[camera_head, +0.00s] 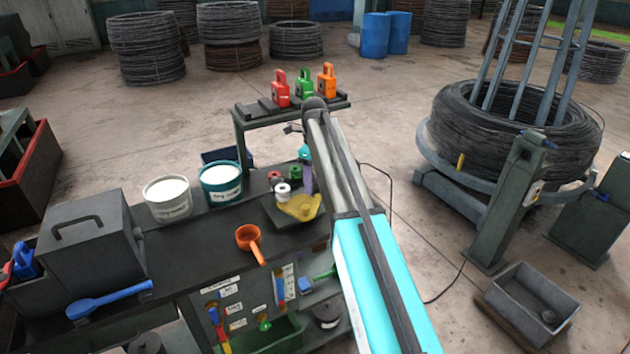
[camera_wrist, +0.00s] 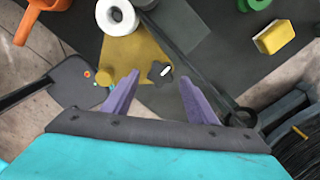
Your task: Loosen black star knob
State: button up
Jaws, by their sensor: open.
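The black star knob (camera_wrist: 160,73) shows in the wrist view as a small dark lobed shape with a white mark, at the edge of a mustard-yellow plate or cloth (camera_wrist: 130,48). My gripper (camera_wrist: 158,78) is open, its two purple fingers apart. The knob appears between and slightly beyond the fingertips; I cannot tell how far beneath them it lies. I see no contact. In the head view a purple finger of my gripper (camera_head: 307,180) shows above the bench beside the yellow piece (camera_head: 301,207). I cannot make out the knob there.
A white ring-shaped spool (camera_wrist: 117,16) stands close by. An orange ladle (camera_head: 250,240), two tubs (camera_head: 168,199) (camera_head: 221,184) and a grey box (camera_head: 90,245) are on the bench (camera_head: 205,250). Colored padlocks (camera_head: 304,86) stand on a raised shelf behind. A wire coil (camera_head: 460,120) is at right.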

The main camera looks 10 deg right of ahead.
jog(key=shift+f, duration=0.45)
jog(key=shift+c, duration=0.2)
jog(key=c, duration=1)
